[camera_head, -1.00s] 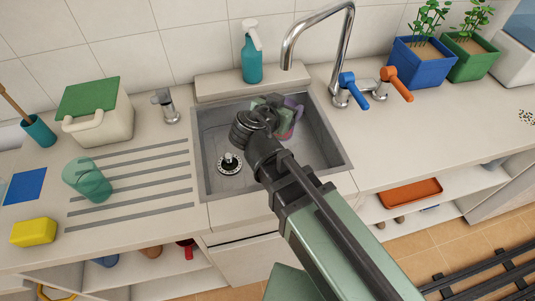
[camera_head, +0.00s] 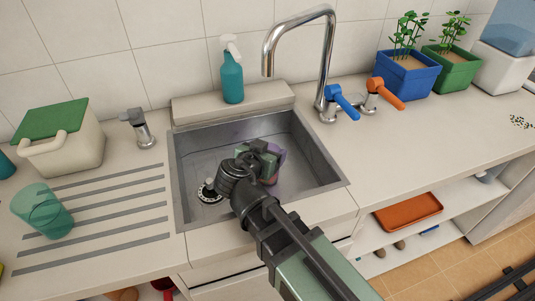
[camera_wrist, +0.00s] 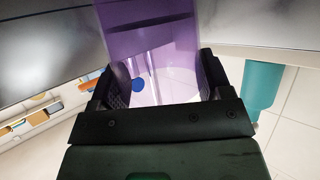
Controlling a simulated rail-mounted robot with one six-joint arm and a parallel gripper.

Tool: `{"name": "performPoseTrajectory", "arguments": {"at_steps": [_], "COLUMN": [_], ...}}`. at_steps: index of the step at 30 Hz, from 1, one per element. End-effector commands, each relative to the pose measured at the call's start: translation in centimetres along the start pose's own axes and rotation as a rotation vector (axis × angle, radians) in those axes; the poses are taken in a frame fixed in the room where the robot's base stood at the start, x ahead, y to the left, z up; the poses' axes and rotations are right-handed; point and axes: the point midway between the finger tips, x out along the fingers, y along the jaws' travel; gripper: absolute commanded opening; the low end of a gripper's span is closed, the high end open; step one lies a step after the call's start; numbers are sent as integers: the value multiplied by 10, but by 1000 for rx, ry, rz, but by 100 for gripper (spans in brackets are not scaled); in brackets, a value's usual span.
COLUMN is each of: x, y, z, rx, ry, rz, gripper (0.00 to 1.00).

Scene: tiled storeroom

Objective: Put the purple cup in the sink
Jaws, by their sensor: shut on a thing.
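The purple cup (camera_wrist: 155,45) is see-through and sits between the two fingers of my gripper (camera_wrist: 160,85) in the wrist view. My gripper is shut on it. In the head view my gripper (camera_head: 268,160) is over the sink (camera_head: 308,182), and most of the cup (camera_head: 281,160) is hidden behind it. The sink is a grey metal basin with a drain at its lower left. I cannot tell whether the cup touches the sink floor.
A tall curved faucet (camera_head: 329,50) with a blue handle (camera_head: 345,98) and an orange handle (camera_head: 386,92) stands behind the sink at right. A teal spray bottle (camera_head: 232,78) stands on the back ledge. A teal glass (camera_head: 42,210) is on the drainboard at left.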

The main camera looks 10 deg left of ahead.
Motion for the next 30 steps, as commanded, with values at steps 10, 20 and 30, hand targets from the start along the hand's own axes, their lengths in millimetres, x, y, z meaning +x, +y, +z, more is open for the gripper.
{"name": "performPoseTrajectory", "arguments": {"at_steps": [10,20,30], "x": [0,-33,-76], "y": [0,1,0], "z": [1,-5,-2], "rx": [0,-1,1], "ry": [0,1,2], "rz": [0,-3,1], "gripper": [97,97,97]}}
